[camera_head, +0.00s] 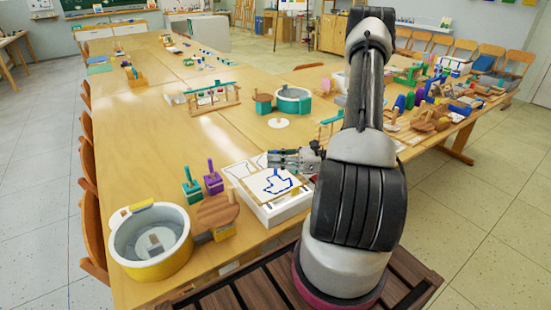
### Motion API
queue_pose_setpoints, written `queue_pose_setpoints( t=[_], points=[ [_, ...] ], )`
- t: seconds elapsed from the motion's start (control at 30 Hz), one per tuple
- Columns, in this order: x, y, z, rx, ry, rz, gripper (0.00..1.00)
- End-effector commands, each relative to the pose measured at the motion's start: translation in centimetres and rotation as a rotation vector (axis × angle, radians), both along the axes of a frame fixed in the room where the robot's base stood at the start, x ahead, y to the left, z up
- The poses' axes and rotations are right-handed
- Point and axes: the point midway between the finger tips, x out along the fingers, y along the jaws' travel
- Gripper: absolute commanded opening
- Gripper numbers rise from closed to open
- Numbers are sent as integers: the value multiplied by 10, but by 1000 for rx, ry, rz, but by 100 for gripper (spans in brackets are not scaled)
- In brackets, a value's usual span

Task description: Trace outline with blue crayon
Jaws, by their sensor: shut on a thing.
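A white sheet (259,185) lies on a raised white board or box (283,210) at the near edge of the table. A blue outline, angular and partly thick, shows on the sheet. My gripper (274,159) is over the far edge of the sheet, reaching in from the right. Its fingers are shut on the blue crayon (276,171), of which only a small blue bit shows below them. Whether the crayon's tip touches the paper is too small to tell.
A white and yellow round tub (150,240), a green block with a peg (192,185), a purple one (213,180) and a round wooden board (217,212) stand left of the sheet. Many coloured items crowd the table at right. Bare tabletop (150,130) lies further back.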

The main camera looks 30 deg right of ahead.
Motion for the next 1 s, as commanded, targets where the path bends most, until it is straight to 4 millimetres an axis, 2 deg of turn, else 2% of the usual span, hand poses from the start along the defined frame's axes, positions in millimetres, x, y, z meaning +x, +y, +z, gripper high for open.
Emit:
queue_pose_setpoints(
  t=[0.57, 1.0],
  points=[
    [0, 0, 2, -1, 0, 0, 0],
    [0, 0, 36, -1, 0, 0, 0]
  ],
)
